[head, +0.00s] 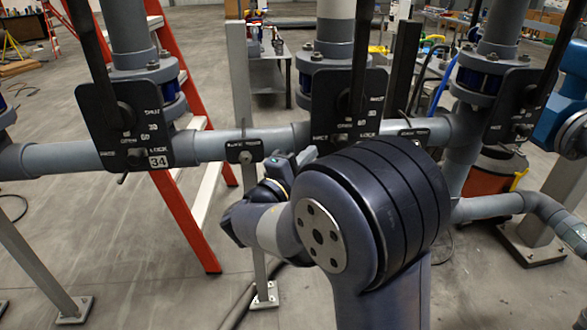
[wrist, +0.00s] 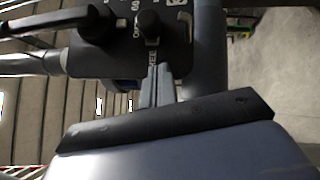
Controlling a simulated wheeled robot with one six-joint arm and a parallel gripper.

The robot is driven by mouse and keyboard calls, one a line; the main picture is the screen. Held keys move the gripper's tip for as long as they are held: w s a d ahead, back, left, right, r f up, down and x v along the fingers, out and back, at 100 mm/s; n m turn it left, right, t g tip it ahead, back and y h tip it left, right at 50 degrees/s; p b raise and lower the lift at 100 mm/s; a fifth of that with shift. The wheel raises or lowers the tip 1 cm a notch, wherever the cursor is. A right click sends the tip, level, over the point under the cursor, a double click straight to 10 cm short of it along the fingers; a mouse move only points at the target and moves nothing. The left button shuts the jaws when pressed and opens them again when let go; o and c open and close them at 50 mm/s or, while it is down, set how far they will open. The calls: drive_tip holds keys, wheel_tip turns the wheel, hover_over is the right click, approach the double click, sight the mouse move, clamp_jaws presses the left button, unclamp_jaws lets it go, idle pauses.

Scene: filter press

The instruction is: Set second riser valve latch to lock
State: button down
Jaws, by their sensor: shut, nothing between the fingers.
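The middle riser valve has a black plate (head: 345,100) with a dark lever and white lettering in the head view. Its lower edge and latch are hidden there behind my arm. In the wrist view a black plate (wrist: 95,55) shows with a small black latch knob (wrist: 149,25) and white lettering beside it. My gripper (wrist: 160,70) is shut and empty, its fingers pointing at the knob from below in that view. The tips are close to the knob; I cannot tell whether they touch. In the head view my gripper (head: 304,156) is mostly hidden, just left of the plate's lower edge.
A similar valve plate marked 34 (head: 130,125) stands left, another (head: 512,100) right. A grey horizontal pipe (head: 225,146) joins the risers, with a small black label plate (head: 244,151) on it. A red ladder (head: 190,200) stands behind; open floor lies at the left.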

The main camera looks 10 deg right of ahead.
sight(334, 142)
drive_tip(key=shift+s+d+r, duration=0.1)
drive_tip(key=shift+d+r, duration=0.15)
drive_tip(key=shift+d, duration=0.65)
drive_tip(key=shift+s+d+r, duration=0.1)
drive_tip(key=shift+d+r, duration=0.15)
drive_tip(key=shift+d, duration=0.65)
drive_tip(key=shift+w, duration=0.1)
drive_tip(key=d+b, duration=0.2)
drive_tip(key=d, duration=0.1)
drive_tip(key=shift+d+f, duration=0.1)
drive_tip(key=shift+d, duration=0.05)
